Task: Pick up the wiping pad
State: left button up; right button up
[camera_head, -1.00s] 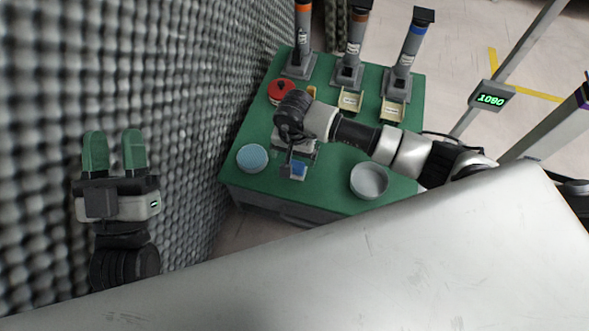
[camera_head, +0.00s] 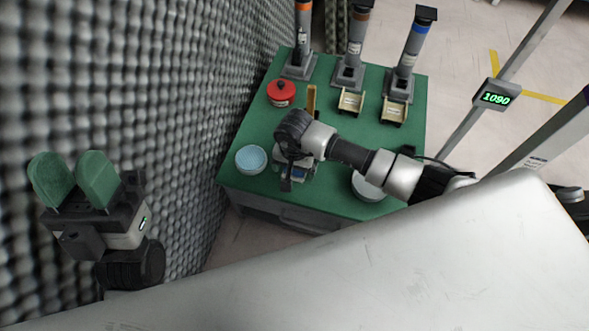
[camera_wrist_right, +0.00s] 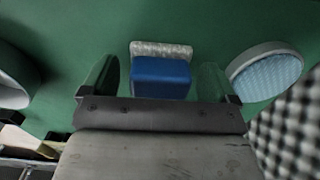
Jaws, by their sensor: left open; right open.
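The wiping pad appears to be the blue block with a pale, textured strip along its far side (camera_wrist_right: 160,77), lying on the green table top (camera_head: 330,194). In the right wrist view it sits between the two fingers of my right gripper (camera_wrist_right: 158,82), which is open, with a gap on each side. In the head view my right gripper (camera_head: 288,178) is over the pad and hides most of it. My left gripper (camera_head: 74,175) is open and empty, in front of the grey foam wall, away from the table.
A round dish with a light blue inside (camera_head: 251,159) is left of my right gripper; a grey bowl (camera_head: 366,188) is to the right, partly behind my arm. A red lidded pot (camera_head: 281,93) and several dispenser columns (camera_head: 409,55) stand further back. The foam wall (camera_head: 215,60) borders the table's left.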

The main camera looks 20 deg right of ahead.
jog(key=c, duration=0.9)
jog(key=shift+r, duration=0.1)
